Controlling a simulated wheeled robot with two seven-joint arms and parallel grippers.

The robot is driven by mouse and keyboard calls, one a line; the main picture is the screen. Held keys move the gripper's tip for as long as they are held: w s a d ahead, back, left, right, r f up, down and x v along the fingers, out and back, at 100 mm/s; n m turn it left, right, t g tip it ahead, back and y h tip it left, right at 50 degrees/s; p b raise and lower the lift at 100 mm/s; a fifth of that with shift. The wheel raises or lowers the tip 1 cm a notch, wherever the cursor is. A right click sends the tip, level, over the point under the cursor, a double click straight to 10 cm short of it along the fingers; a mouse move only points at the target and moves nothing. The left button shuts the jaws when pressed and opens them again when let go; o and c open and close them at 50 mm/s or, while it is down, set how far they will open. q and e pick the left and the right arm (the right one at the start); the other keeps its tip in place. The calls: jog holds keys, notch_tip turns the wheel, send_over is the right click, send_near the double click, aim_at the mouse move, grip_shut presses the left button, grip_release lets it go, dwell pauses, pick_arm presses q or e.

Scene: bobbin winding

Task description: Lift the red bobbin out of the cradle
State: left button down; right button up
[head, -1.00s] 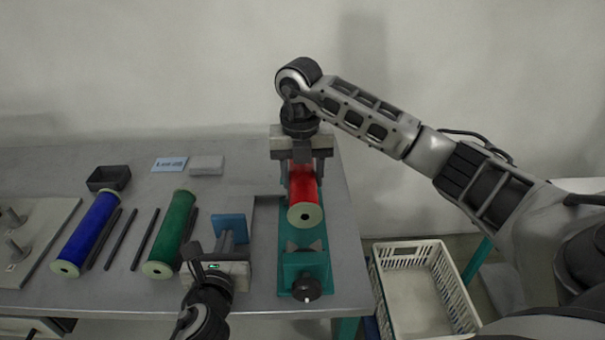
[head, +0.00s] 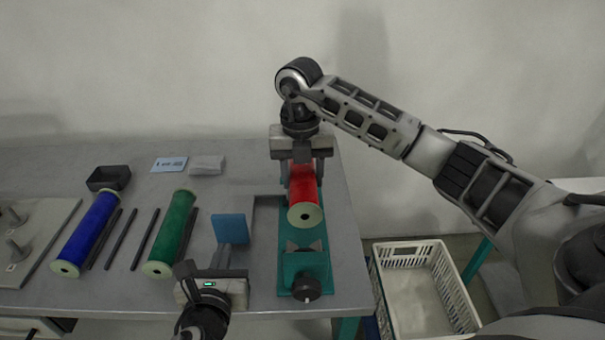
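The red bobbin (head: 302,188) lies lengthwise in the green cradle (head: 289,262) at the right of the table, its pale end flange facing me. My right gripper (head: 303,167) is above the bobbin's far end, with its fingers pointing down around it. Whether they grip it is hard to see. My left gripper (head: 213,272) is low at the table's front edge, left of the cradle.
A green bobbin (head: 173,233) and a blue bobbin (head: 87,233) lie to the left, with dark rods (head: 145,240) between them. A black box (head: 108,178) sits behind. A white crate (head: 455,285) stands on the floor right of the table.

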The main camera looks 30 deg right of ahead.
pick_arm(q)
jog(key=v, duration=1)
jog(key=shift+s+a+r, duration=0.1)
jog(key=shift+r, duration=0.05)
